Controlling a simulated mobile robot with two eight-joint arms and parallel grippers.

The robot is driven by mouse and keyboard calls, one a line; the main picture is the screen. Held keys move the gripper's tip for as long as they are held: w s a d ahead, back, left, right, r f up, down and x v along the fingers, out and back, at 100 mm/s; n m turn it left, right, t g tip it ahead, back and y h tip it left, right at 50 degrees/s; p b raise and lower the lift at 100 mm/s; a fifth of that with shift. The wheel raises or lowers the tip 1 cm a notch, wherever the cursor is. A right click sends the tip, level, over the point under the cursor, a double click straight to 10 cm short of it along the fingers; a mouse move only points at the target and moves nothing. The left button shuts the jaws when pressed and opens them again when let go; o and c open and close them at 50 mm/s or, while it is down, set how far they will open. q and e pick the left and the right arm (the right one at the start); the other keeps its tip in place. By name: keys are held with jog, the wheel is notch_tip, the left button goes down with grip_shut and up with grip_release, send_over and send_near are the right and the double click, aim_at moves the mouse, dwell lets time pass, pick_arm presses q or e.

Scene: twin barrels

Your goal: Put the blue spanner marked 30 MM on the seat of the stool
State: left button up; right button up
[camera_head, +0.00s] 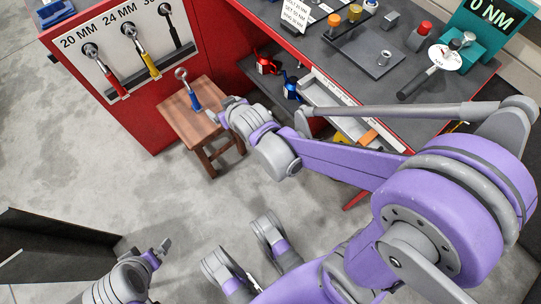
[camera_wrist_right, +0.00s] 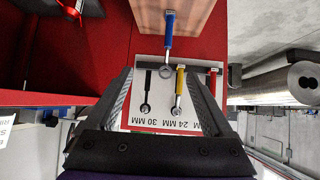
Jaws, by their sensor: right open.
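The blue spanner (camera_head: 194,100) has its blue handle over the wooden seat of the stool (camera_head: 177,122). Its silver ring head projects past the seat's far edge. I cannot tell whether it lies flat or tilted. It also shows in the right wrist view (camera_wrist_right: 168,38), beyond the fingertips, with the stool seat (camera_wrist_right: 200,12) behind the handle. My right gripper (camera_head: 219,109) is open and empty, just right of the handle and apart from it. My left gripper (camera_head: 159,250) is low at the left, far from the stool; its jaw gap is unclear.
A white board (camera_head: 125,62) on the red cabinet holds a red spanner (camera_head: 113,82) and a yellow spanner (camera_head: 149,64). The 30 MM place shows only a black shape. A workbench (camera_head: 345,75) with several parts stands at right. A dark panel (camera_head: 50,250) stands lower left.

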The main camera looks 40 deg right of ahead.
jog(key=s+f+g, duration=0.1)
jog(key=s+g, duration=0.4)
jog(key=s, duration=1.8)
jog(key=shift+a+f+g, duration=0.15)
jog(key=shift+g, duration=0.25)
jog(key=shift+c, duration=0.3)
